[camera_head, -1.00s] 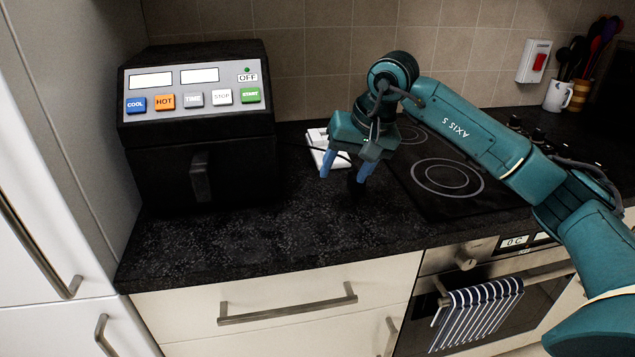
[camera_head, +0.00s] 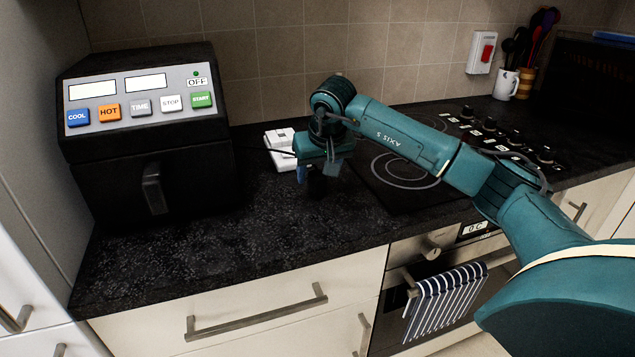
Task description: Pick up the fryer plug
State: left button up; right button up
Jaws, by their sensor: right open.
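The black fryer (camera_head: 146,140) stands on the dark counter at the left, with a control panel on its front. A thin dark cord runs from the fryer's right side behind my right gripper. A small black object, which looks like the fryer plug (camera_head: 316,186), is on the counter just below my right gripper (camera_head: 317,173). My right gripper is open and points down, its blue fingertips around or just in front of the plug. I cannot tell whether they touch it. The plug's upper part is hidden by the gripper. My left gripper is not in view.
A white socket block (camera_head: 279,139) lies on the counter behind the gripper. The hob (camera_head: 400,170) is to the right, under my right arm. A red-switched wall box (camera_head: 483,53) and mugs with utensils (camera_head: 506,84) are farther back. The counter front is clear.

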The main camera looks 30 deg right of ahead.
aim_at(318, 173)
jog(key=shift+x, duration=1.5)
jog(key=shift+c, duration=0.4)
jog(key=c, duration=1)
